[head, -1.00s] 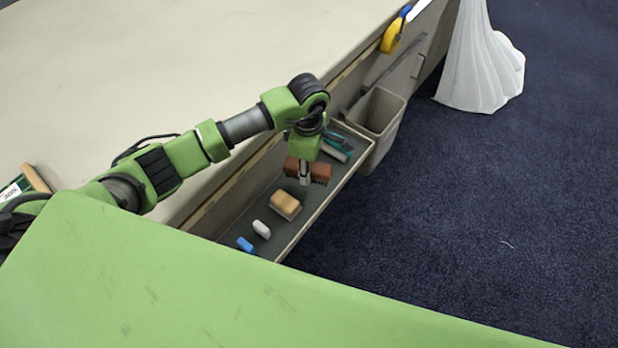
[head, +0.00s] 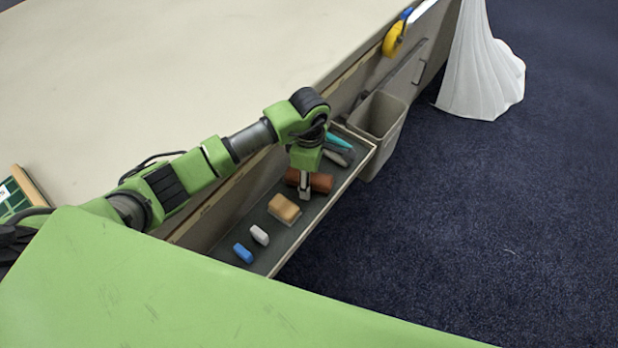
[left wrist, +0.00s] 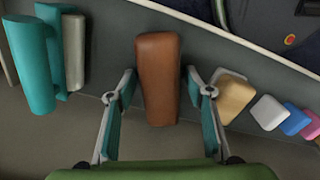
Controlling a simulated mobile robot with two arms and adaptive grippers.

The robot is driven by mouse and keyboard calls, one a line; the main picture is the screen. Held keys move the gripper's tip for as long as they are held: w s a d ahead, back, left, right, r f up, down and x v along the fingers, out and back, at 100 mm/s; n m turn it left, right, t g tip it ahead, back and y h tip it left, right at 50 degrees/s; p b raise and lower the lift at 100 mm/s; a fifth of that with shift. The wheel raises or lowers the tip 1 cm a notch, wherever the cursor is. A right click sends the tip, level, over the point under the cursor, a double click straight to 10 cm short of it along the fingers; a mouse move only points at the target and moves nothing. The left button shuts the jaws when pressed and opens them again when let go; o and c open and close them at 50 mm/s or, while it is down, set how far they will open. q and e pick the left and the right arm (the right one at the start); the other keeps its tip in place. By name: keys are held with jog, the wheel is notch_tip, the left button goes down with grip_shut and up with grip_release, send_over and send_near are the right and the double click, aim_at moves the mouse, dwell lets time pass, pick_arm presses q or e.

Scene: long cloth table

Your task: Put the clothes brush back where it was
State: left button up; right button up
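The clothes brush (head: 321,182), a reddish-brown block, lies in the long grey tray (head: 316,219) on the table's side. It shows lengthwise in the left wrist view (left wrist: 158,80), its bristles hidden beneath. My left gripper (head: 305,194) points down over it. In the left wrist view the gripper (left wrist: 163,103) is open, one teal-padded finger on each side of the brush, with a gap between each finger and the brush. My right gripper is in neither view.
In the tray, a tan brush (head: 284,208), a white block (head: 260,235) and a blue block (head: 243,253) lie on one side; teal and grey tools (head: 338,145) lie on the other. A grey bin (head: 382,118) hangs beyond. The tabletop (head: 180,70) is mostly bare.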

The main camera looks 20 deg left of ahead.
pick_arm(q)
notch_tip(320, 180, up, 12)
jog(key=p, duration=0.8)
jog(key=shift+r, duration=0.25)
